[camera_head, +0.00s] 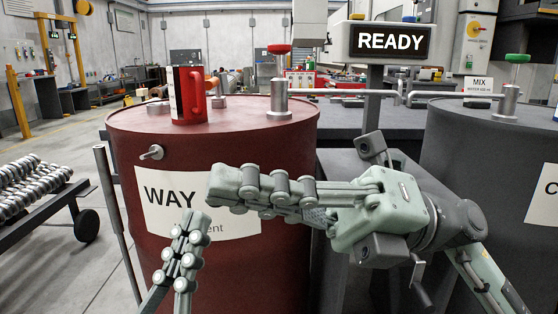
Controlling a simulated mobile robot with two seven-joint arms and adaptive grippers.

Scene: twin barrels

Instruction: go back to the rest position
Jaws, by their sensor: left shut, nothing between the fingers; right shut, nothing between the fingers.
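My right gripper (224,186) reaches in from the right and points left, in front of the red barrel (270,260) and over part of its white label. Its fingers are shut and hold nothing. My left gripper (194,220) comes up from the bottom edge, just below and left of the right gripper's fingertips. Its fingers are shut and empty, in front of the label's lower part. The two grippers look close together in the picture; I cannot tell the gap in depth.
A red jug (188,95) and a red-knobbed valve (279,90) stand on the red barrel. A dark barrel (455,150) with a green-knobbed valve (512,85) stands right. A READY sign (391,41) rises between them.

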